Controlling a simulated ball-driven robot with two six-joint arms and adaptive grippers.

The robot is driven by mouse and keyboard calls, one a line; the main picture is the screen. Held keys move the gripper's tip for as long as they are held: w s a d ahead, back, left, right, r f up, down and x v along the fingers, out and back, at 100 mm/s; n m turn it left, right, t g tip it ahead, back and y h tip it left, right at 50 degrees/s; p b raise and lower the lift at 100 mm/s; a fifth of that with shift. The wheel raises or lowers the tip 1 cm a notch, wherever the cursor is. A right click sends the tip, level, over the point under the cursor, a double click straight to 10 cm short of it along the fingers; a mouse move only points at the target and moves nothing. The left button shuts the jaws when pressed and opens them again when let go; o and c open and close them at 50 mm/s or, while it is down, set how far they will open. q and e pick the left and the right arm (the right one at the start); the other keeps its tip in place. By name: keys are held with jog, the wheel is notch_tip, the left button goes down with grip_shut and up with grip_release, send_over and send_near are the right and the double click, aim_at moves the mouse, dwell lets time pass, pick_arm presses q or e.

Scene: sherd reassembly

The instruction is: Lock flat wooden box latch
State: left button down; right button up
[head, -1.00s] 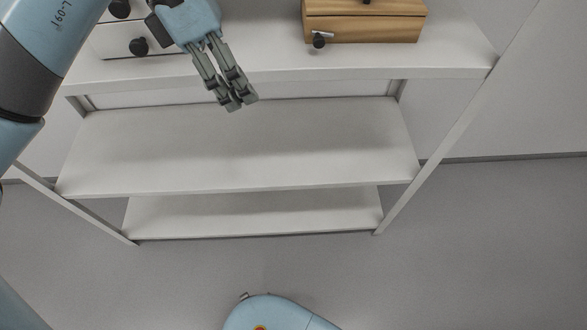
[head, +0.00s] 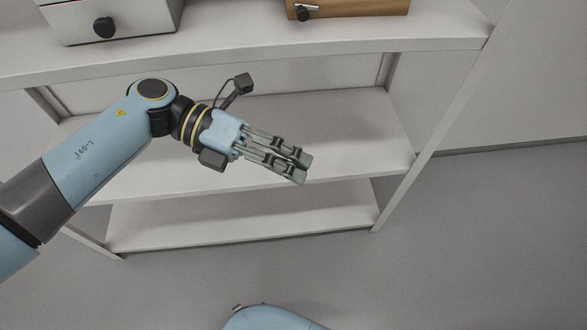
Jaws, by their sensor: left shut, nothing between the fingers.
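The flat wooden box (head: 358,8) sits on the top shelf at the upper edge of the head view. Only its lower front part shows; the rest is cut off. A small metal latch with a dark knob (head: 304,13) is on its front, at the left end. My left gripper (head: 303,170) is below and in front of the top shelf, well apart from the box. Its fingers are shut and empty, and they point right and slightly down. My right gripper is not in view.
A white drawer box with a black knob (head: 105,27) stands left on the top shelf (head: 230,50). The lower shelves (head: 350,120) are bare. Shelf posts slant down at both sides. Grey floor is free in front and to the right.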

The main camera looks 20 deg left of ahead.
pick_arm(q)
jog(key=shift+w+f+n+t+h, duration=0.3)
jog(key=shift+f+n+t, duration=0.3)
jog(key=shift+n, duration=0.2)
